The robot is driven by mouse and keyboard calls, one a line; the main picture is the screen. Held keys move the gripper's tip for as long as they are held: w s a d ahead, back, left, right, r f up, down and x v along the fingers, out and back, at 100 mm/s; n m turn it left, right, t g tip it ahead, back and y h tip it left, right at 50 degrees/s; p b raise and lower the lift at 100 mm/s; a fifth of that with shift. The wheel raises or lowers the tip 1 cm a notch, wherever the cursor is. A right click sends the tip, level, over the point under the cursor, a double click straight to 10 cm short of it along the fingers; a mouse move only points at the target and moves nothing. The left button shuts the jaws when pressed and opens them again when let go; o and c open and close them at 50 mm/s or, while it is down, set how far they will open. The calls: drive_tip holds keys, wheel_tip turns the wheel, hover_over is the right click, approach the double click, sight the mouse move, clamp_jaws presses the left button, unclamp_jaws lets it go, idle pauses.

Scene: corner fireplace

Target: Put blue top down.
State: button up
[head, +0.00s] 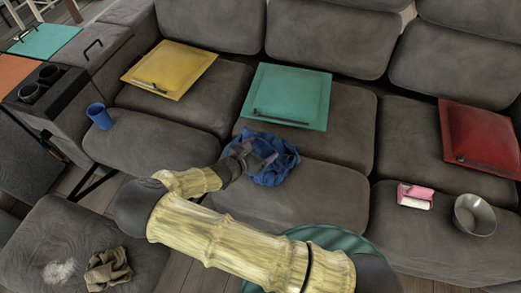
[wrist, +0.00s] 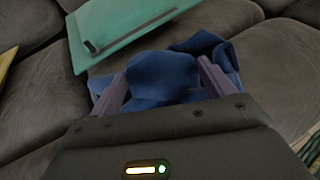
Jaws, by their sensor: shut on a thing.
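The blue top (head: 275,160) is a crumpled cloth at the front of the middle sofa seat, just in front of the teal square panel. My gripper (head: 252,157) is at its left side in the head view. In the wrist view the blue top (wrist: 165,78) bulges up between the two purple fingers of my gripper (wrist: 160,88), which are shut on it. Part of the cloth spreads beyond the right finger. Whether its underside touches the seat cannot be told.
On the sofa lie a yellow panel (head: 170,69), a teal panel (head: 289,96) and a red panel (head: 480,137). A blue cup (head: 99,116) stands at left. A pink-and-white item (head: 415,196) and a metal bowl (head: 474,214) sit at right. A brown cloth (head: 108,270) lies on the front-left seat.

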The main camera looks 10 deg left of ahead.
idle(0.3)
drive_tip(key=o, duration=1.3)
drive_tip(key=shift+r, duration=0.1)
drive_tip(key=p+v, duration=0.2)
drive_tip(key=v, duration=1)
drive_tip(key=shift+d, duration=0.15)
